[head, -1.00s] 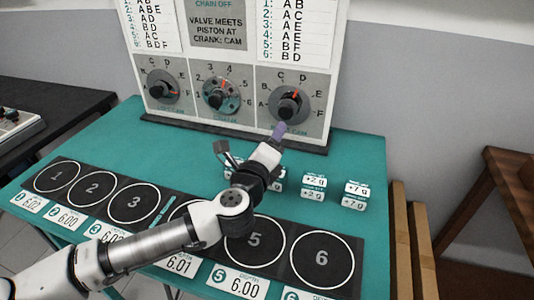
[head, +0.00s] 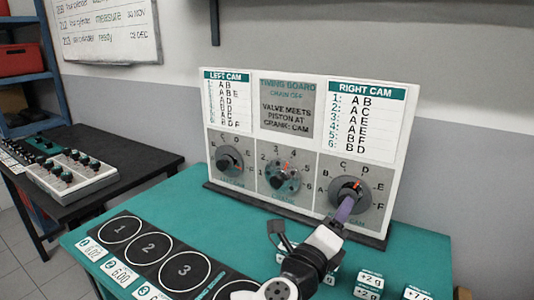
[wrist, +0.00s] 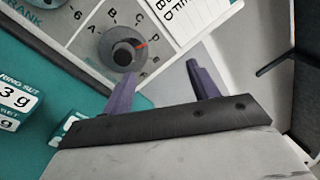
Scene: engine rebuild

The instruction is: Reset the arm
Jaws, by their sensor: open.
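My gripper (head: 343,212) is in front of the right cam dial (head: 349,193) on the timing board (head: 312,143) in the head view. In the wrist view my gripper (wrist: 160,82) shows two purple fingers spread apart with nothing between them. The right cam dial (wrist: 124,52) lies beyond the fingers, upper left of them; its red mark points toward a spot between D and E. I cannot tell from the head view how far the fingertips are from the dial.
The teal table (head: 180,205) carries a black strip with numbered circles (head: 184,268) and small weight boxes (head: 370,281). The left cam dial (head: 229,159) and crank dial (head: 283,178) are on the board. A black side table (head: 110,168) with a control panel (head: 68,172) stands left.

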